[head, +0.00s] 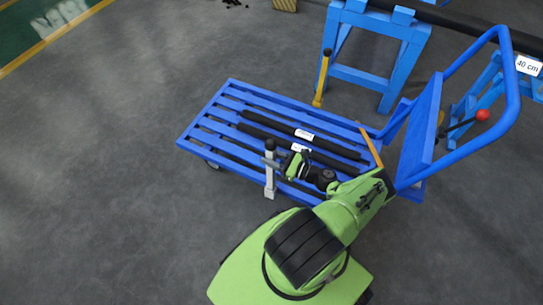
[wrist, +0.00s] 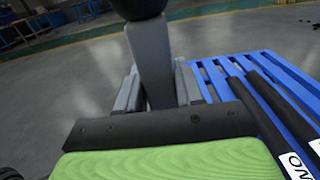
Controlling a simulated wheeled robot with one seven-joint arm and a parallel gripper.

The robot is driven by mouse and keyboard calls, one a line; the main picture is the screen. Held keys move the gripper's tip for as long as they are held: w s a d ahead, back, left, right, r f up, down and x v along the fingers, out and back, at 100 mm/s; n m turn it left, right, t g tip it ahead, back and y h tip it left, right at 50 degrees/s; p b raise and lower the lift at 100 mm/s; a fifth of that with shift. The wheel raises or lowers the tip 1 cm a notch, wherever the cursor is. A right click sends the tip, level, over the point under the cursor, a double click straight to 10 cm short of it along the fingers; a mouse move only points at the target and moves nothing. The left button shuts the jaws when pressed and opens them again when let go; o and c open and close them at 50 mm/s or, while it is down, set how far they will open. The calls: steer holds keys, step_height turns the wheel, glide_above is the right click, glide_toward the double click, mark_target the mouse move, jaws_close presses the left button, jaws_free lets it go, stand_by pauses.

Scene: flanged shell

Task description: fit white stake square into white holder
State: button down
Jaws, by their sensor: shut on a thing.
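The white stake (head: 270,162) is a pale grey-white post with a black knob on top. It stands about upright at the near edge of the blue cart. My gripper (head: 277,168) is shut on it below the knob, coming from the right. In the wrist view, the stake (wrist: 151,58) rises between the two grey fingers of my gripper (wrist: 156,88), and the knob is cut off by the top edge. A wider pale piece below the stake, at the cart's near side, looks like the white holder (head: 270,191). I cannot tell whether the stake's lower end is inside it.
The blue slatted cart (head: 215,120) carries black bars (head: 262,135) with white labels. Its blue handle (head: 513,75) rises at the right. A blue stand (head: 375,78) is behind. Floor at left is clear.

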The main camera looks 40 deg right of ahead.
steer(key=shift+f, duration=0.65)
steer(key=c, duration=0.6)
jaws_free()
steer(key=shift+f, duration=0.1)
steer(key=shift+c, duration=0.2)
steer(key=v, duration=1.5)
steer(key=shift+s, duration=0.4)
steer(key=shift+d, duration=0.1)
